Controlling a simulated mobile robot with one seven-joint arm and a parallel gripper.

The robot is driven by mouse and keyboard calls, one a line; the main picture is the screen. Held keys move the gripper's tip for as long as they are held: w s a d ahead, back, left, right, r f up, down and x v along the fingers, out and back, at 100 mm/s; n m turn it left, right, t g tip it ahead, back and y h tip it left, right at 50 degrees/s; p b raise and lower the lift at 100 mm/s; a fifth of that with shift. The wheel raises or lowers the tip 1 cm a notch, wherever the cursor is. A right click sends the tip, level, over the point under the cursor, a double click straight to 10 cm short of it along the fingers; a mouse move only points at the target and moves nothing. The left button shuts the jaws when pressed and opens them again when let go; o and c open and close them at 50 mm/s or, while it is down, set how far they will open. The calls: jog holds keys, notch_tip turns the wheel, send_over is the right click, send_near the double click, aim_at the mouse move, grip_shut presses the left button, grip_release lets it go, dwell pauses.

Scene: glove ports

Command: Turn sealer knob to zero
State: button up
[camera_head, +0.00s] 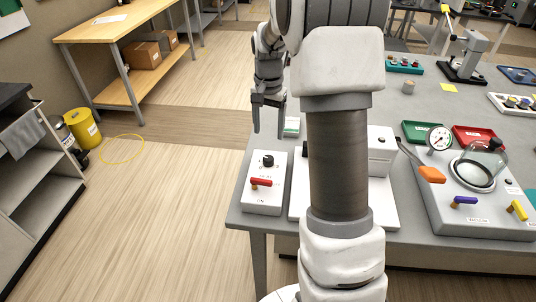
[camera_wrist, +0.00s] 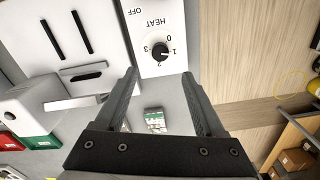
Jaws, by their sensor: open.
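The sealer's knob (camera_head: 268,160) is a black dial on a pale control box (camera_head: 263,205) at the left end of the grey bench. In the wrist view the knob (camera_wrist: 160,52) sits among the marks 0, 1, 2 and 3, with HEAT and OFF printed nearby. Its white pointer appears to be toward the 1. A red lever (camera_head: 261,183) is below the knob on the box. My gripper (camera_head: 269,134) is open and empty above and behind the box. In the wrist view the knob lies beyond the open fingertips (camera_wrist: 160,73), apart from them.
A white slotted unit (camera_wrist: 85,35) adjoins the control box; my arm hides much of it in the head view. A small green-and-white item (camera_head: 291,126) lies behind the box. Green (camera_head: 415,130) and red (camera_head: 480,136) trays and a gauge (camera_head: 439,138) stand farther right.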

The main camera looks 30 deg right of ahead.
aim_at(268, 158)
notch_tip(268, 158, down, 10)
jog(key=shift+f, duration=0.1)
dwell(0.4)
grip_shut()
